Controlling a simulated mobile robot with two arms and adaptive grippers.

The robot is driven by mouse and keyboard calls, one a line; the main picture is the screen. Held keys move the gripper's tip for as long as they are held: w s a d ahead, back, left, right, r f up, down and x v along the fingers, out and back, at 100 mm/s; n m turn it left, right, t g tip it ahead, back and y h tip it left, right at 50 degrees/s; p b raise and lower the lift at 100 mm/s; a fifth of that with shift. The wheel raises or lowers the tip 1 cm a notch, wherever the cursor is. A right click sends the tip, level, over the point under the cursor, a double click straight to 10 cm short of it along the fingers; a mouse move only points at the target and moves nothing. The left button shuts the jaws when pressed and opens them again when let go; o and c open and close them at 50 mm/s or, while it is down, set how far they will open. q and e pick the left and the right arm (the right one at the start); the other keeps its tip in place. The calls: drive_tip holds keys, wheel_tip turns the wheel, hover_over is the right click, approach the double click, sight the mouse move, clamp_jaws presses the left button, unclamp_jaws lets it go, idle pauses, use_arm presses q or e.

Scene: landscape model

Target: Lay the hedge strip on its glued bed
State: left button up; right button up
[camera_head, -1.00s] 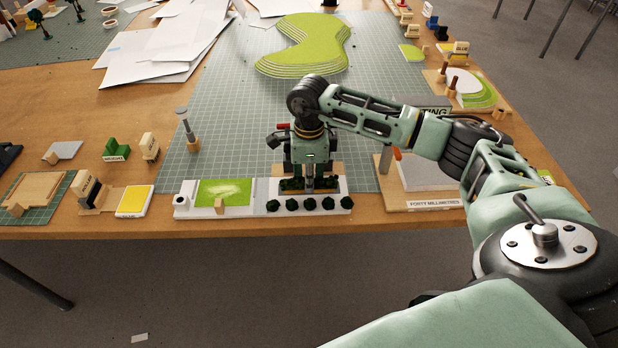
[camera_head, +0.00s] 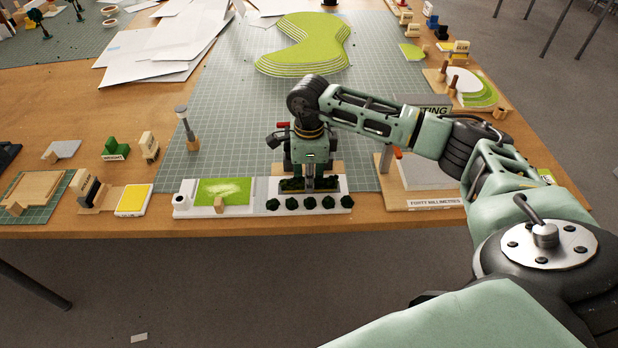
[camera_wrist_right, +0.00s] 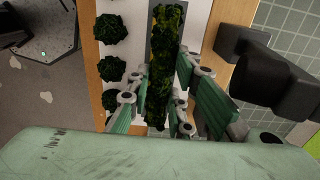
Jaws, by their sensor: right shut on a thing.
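The hedge strip (camera_wrist_right: 166,50) is a long, dark green, mossy bar. In the head view (camera_head: 292,184) it is mostly hidden by the gripper, low over the white model base (camera_head: 259,207). My right gripper (camera_head: 309,184) points down at the base and is shut on the strip; in the right wrist view its fingers (camera_wrist_right: 158,95) press on both sides of it. A grey band on the base, perhaps the glued bed (camera_wrist_right: 154,30), shows beside and under the strip. I cannot tell whether the strip touches it. My left gripper is not in view.
A row of several dark green bushes (camera_head: 308,204) stands along the base's front edge, close to the gripper. A green patch (camera_head: 222,191) is to the left. A grey plate on a wooden stand (camera_head: 425,202) is to the right. The cutting mat behind has free room.

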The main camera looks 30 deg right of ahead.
drive_tip(key=shift+f, duration=0.15)
drive_tip(key=o, duration=0.8)
drive_tip(key=shift+o, duration=0.2)
drive_tip(key=shift+r, duration=0.2)
drive_tip(key=shift+r+p, duration=2.15)
drive_tip(key=shift+r, duration=1.2)
drive_tip(key=shift+s+f, duration=0.1)
